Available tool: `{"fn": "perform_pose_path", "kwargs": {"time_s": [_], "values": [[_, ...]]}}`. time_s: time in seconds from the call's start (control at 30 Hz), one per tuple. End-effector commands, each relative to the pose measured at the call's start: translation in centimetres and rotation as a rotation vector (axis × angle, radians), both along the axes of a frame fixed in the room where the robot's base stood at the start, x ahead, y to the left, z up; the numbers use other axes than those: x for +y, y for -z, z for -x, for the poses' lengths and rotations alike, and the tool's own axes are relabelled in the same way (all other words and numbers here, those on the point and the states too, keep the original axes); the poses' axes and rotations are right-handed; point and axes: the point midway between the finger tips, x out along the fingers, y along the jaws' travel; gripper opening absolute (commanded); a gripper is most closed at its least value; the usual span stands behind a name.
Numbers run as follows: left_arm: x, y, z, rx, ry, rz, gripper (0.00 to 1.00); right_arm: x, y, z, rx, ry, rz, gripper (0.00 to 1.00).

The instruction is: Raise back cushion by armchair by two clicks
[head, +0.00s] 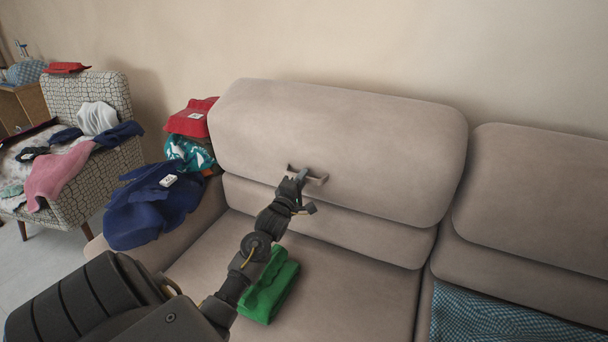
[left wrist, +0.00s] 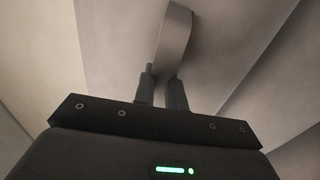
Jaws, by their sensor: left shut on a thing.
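The back cushion (head: 340,135) nearest the armchair is a large beige pad on the sofa. It stands higher than the back cushion (head: 540,190) to its right. A grey strap-like handle (head: 318,180) sits low on its front face. My left gripper (head: 299,178) is at the handle, shut on it. In the left wrist view the fingers (left wrist: 162,86) close around the lower end of the handle (left wrist: 174,42). The patterned armchair (head: 75,192) stands at the far left. My right gripper is not in view.
A green folded cloth (head: 270,285) lies on the seat under my left arm. Blue clothing (head: 150,205) covers the sofa's left armrest, with red (head: 192,118) and teal (head: 188,152) items behind it. A blue checked cloth (head: 500,318) lies on the right seat.

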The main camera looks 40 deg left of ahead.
Motion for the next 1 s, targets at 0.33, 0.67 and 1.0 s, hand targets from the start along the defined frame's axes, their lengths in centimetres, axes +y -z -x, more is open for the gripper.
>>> {"fn": "perform_pose_path", "kwargs": {"time_s": [0.33,0.67,1.0], "values": [[-0.3,0.6,0.1,0.010,0.005,0.002,0.00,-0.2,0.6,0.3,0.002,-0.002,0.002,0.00],[-0.3,0.4,0.1,0.006,0.004,0.001,0.31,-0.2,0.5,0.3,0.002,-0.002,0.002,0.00],[-1.0,0.8,2.6,0.007,0.003,0.003,0.31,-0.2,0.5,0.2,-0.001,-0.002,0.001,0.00]]}}
